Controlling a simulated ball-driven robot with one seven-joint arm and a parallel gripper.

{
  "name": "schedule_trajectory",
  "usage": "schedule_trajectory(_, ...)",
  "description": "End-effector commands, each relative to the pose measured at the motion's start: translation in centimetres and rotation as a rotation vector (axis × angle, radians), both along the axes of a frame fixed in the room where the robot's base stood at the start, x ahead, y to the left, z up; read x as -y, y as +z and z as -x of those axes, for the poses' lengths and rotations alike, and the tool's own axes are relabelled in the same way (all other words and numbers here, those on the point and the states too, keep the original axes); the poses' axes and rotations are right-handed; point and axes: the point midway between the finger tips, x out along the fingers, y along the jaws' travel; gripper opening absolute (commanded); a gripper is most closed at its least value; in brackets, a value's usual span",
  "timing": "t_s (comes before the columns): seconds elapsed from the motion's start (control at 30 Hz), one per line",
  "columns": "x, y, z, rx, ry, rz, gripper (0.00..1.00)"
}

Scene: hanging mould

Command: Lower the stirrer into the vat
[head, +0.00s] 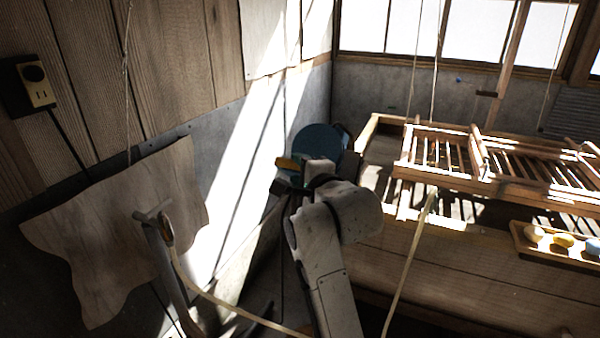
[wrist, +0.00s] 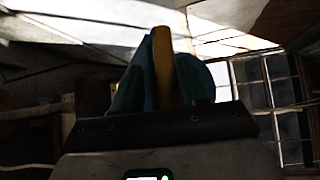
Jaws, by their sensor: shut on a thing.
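My gripper (head: 290,168) is at the middle of the head view, at the end of my raised arm. It is shut on a yellow-orange bar, which I take for the stirrer (wrist: 163,65). In the wrist view the bar stands between the dark blue-green fingers of my gripper (wrist: 164,80). The lower part of the stirrer is hidden. A round blue thing, perhaps the vat (head: 318,139), shows just behind my gripper in the head view. Its depth and opening cannot be made out. I cannot tell whether the stirrer touches it.
A wooden bench (head: 470,255) with slatted frames (head: 440,155) hanging on cords fills the right. A small tray (head: 519,238) holds several round pieces. A T-handled post (head: 165,250) and a hanging brown sheet (head: 100,235) are at left. A pale cord crosses low in front.

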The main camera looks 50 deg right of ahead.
Motion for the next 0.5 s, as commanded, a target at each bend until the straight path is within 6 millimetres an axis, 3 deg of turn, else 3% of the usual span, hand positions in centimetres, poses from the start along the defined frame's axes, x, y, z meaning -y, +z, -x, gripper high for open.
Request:
schedule_trajectory(0.03,0.55,1.42,0.01,0.031,-0.01,0.012,0.0)
schedule_trajectory(0.3,0.8,1.53,0.16,0.032,-0.016,0.014,0.0)
schedule_trajectory(0.33,0.84,1.53,0.17,0.032,-0.017,0.014,0.44)
schedule_trajectory(0.5,0.98,1.54,0.25,0.032,-0.02,0.014,0.48)
